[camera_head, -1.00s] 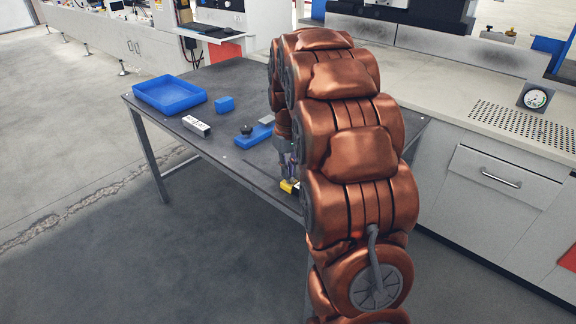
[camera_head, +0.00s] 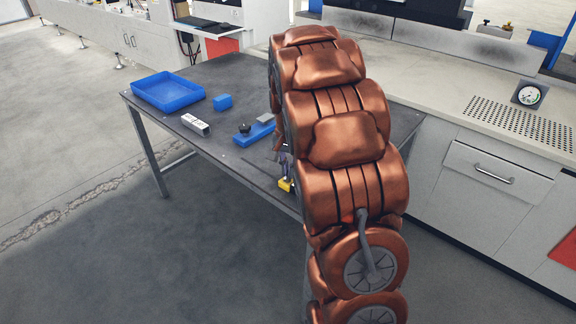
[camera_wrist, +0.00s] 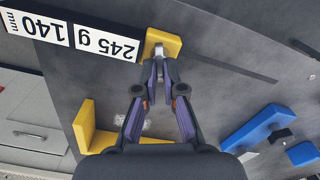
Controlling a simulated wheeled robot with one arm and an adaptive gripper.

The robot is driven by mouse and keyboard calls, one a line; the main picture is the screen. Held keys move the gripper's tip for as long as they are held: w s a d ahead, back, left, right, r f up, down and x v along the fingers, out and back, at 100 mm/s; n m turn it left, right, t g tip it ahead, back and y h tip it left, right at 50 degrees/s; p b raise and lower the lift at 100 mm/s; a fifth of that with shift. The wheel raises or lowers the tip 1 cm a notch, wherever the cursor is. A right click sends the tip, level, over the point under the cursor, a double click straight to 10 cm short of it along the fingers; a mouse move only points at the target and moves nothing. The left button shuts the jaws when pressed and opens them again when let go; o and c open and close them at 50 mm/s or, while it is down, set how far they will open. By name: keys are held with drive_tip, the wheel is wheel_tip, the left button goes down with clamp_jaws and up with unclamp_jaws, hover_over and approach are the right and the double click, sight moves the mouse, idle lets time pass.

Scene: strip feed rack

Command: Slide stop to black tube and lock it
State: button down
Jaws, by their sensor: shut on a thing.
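My gripper (camera_wrist: 158,68) is shut on a small silver piece (camera_wrist: 160,50) that stands at a yellow block (camera_wrist: 158,40) in the wrist view. In the head view my arm hides much of this, and only a bit of yellow (camera_head: 286,185) shows below my gripper (camera_head: 284,165). I cannot tell for certain which part is the stop, or whether its lock is set. No black tube can be made out. A thin dark strip (camera_wrist: 235,68) runs along the tabletop to the right of the yellow block.
A yellow bracket (camera_wrist: 88,125) lies left of my fingers, near labels reading 140 mm (camera_wrist: 34,26) and 245 g (camera_wrist: 107,44). A blue base (camera_head: 255,130) with a black knob, a white-labelled box (camera_head: 195,124), a blue block (camera_head: 222,101) and a blue tray (camera_head: 168,91) stand on the table.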

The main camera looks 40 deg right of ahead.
drive_tip(key=shift+s+d+r+m+p, duration=0.1)
drive_tip(key=shift+m+p, duration=0.1)
drive_tip(key=shift+m, duration=0.35)
drive_tip(key=shift+d+m+p, duration=0.1)
drive_tip(key=shift+m+p, duration=0.05)
drive_tip(key=shift+m, duration=0.4)
drive_tip(key=c, duration=1.3)
unclamp_jaws()
drive_tip(key=shift+a, duration=0.1)
wheel_tip(320, 180, up, 12)
drive_tip(key=shift+f, duration=0.1)
